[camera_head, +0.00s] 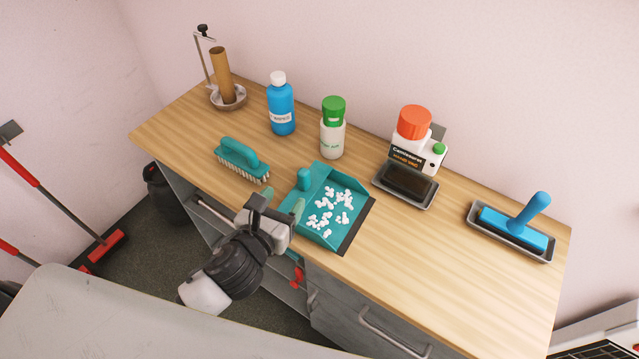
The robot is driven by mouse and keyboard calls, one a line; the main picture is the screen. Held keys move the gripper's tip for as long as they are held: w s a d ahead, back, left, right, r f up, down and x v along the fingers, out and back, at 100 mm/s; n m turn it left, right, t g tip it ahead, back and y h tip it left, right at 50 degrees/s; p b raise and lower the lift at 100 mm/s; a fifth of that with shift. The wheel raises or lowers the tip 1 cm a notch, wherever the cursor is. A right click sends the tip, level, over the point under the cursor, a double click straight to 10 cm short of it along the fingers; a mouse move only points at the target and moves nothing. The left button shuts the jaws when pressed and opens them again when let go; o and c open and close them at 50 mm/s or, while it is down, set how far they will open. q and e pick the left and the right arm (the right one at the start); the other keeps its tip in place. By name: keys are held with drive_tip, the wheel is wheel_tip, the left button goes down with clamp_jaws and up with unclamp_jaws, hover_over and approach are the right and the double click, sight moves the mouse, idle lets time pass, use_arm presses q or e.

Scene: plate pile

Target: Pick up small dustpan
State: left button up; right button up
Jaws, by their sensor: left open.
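The small dustpan (329,188) is teal with a dark front lip and lies on the wooden counter, with several white bits in its pan. Its short handle stub (304,178) shows at the upper left of the pan. My left gripper (285,208) is at the dustpan's left side, near the counter's front edge. Its fingers are open, and one fingertip overlaps the pan's left edge in the picture. I cannot tell whether it touches the dustpan. My right gripper is not in view.
A teal scrubbing brush (242,160) lies left of the dustpan. A blue bottle (281,108), a green-capped bottle (332,135) and an orange-capped container (412,135) stand behind. A tray with a blue-handled tool (516,222) is at right. The counter's front right is clear.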

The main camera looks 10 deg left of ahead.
sight(301, 176)
use_arm(q)
drive_tip(key=x, duration=0.3)
drive_tip(key=shift+w+d, duration=0.15)
drive_tip(key=shift+d, duration=0.05)
drive_tip(key=shift+w+p, duration=0.3)
drive_tip(key=shift+w, duration=0.05)
drive_tip(key=p+x, duration=0.1)
drive_tip(key=x, duration=0.3)
drive_tip(key=shift+w+r, duration=0.1)
drive_tip(key=shift+w, duration=0.05)
drive_tip(key=shift+w+d, duration=0.1)
drive_tip(key=shift+w, duration=0.25)
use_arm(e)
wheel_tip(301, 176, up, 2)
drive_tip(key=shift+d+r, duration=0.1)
use_arm(q)
drive_tip(key=shift+c, duration=0.2)
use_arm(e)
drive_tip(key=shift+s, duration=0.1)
use_arm(q)
drive_tip(key=shift+s, duration=0.1)
drive_tip(key=c, duration=0.9)
clamp_jaws()
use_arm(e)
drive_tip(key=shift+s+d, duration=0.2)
